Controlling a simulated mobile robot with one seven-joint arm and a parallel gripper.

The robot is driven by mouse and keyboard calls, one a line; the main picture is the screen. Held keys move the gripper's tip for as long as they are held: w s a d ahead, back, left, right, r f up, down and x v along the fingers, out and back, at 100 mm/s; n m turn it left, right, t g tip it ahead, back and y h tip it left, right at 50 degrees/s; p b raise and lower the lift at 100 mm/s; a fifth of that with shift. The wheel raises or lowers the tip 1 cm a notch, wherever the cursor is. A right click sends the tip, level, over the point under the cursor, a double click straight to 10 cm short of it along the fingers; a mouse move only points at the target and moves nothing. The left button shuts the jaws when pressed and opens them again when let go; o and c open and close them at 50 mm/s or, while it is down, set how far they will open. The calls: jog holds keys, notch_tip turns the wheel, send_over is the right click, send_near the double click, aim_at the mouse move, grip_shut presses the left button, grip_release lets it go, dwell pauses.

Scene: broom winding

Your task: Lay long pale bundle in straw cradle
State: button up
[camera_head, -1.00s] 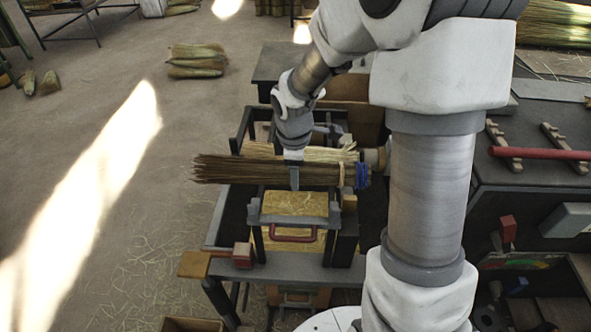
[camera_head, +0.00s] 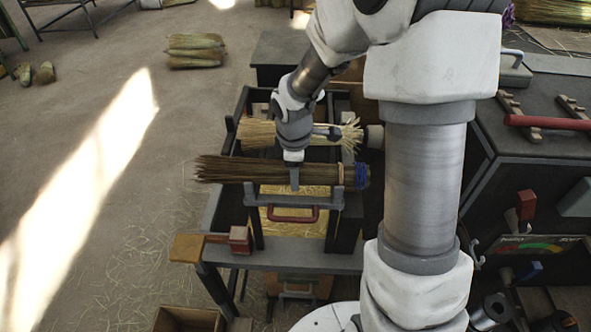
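My gripper (camera_head: 294,183) points down and appears shut around the middle of a long brown straw bundle (camera_head: 235,170). The bundle lies level, with loose ends to the left and a tan band and blue binding at its right end. It is just above or at the dark frame with a red handle (camera_head: 293,217); contact cannot be told. A paler bundle (camera_head: 257,133) lies behind my gripper, with its frayed end (camera_head: 350,133) showing at right; its middle is hidden by my wrist. Yellow straw (camera_head: 308,229) shows inside the frame. I cannot tell which part is the cradle.
A dark workbench (camera_head: 535,165) with a red bar stands at right. A bundle stack (camera_head: 195,50) lies on the floor behind. The floor at left is mostly clear.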

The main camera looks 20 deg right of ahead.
dwell(0.3)
jog(key=o, duration=1.5)
jog(key=shift+r, duration=0.15)
jog(key=s+r, duration=0.1)
jog(key=r, duration=0.4)
jog(key=s+r+p, duration=0.1)
jog(key=r, duration=0.5)
jog(key=a+r, duration=0.1)
jog(key=r, duration=0.5)
jog(key=shift+s+p, duration=0.3)
jog(key=shift+s, duration=0.1)
